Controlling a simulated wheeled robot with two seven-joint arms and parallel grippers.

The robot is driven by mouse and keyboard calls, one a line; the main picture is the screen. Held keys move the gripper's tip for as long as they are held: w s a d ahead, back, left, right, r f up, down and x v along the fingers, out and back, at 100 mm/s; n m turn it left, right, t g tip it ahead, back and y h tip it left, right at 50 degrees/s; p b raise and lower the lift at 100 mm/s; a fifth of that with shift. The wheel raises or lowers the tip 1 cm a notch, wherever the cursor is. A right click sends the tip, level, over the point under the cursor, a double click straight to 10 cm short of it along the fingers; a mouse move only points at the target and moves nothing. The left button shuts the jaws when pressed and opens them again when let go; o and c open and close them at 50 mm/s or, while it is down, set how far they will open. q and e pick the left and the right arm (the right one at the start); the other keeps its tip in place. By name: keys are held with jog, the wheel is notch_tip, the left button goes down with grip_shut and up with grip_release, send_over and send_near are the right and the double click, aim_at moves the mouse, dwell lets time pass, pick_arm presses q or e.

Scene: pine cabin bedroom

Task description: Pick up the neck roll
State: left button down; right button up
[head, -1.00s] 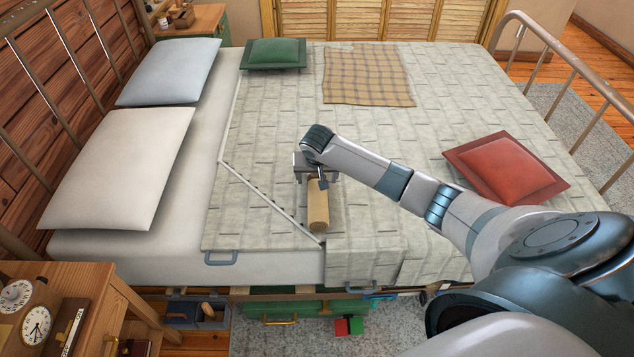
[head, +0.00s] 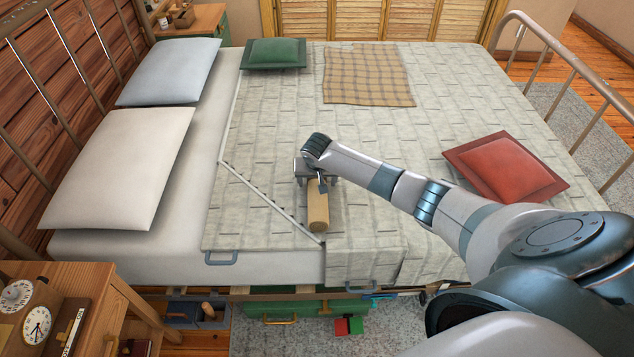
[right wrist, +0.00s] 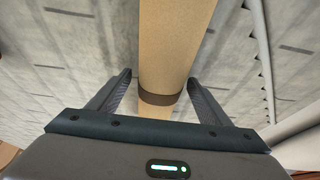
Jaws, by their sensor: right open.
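The neck roll (head: 318,209) is a tan cylinder lying on the bed's grey quilt, its long side running from front to back. In the right wrist view the roll (right wrist: 165,45) shows a dark brown band and passes between the two fingers. My right gripper (head: 318,186) is at the far end of the roll, pointing down at it. In the right wrist view the gripper (right wrist: 160,84) is open, one finger on each side, with gaps between fingers and roll. My left gripper is not in view.
A red cushion (head: 505,167) lies to the right on the quilt (head: 270,130). A green cushion (head: 274,54) and a plaid blanket (head: 368,77) lie at the back. A wooden nightstand (head: 110,300) stands front left.

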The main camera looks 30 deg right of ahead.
jog(key=shift+c, duration=0.4)
jog(key=c, duration=1.3)
jog(key=shift+r, duration=0.15)
notch_tip(320, 180, up, 4)
jog(key=shift+w+f, duration=0.1)
jog(key=s+d+r, duration=0.1)
jog(key=s+r, duration=0.1)
jog(key=s, duration=0.1)
jog(key=s+d+r, duration=0.1)
jog(key=s+r, duration=0.1)
jog(key=s, duration=0.2)
jog(key=s+d+r, duration=0.2)
jog(key=s+r, duration=0.1)
jog(key=s, duration=0.1)
jog(key=shift+b, duration=0.3)
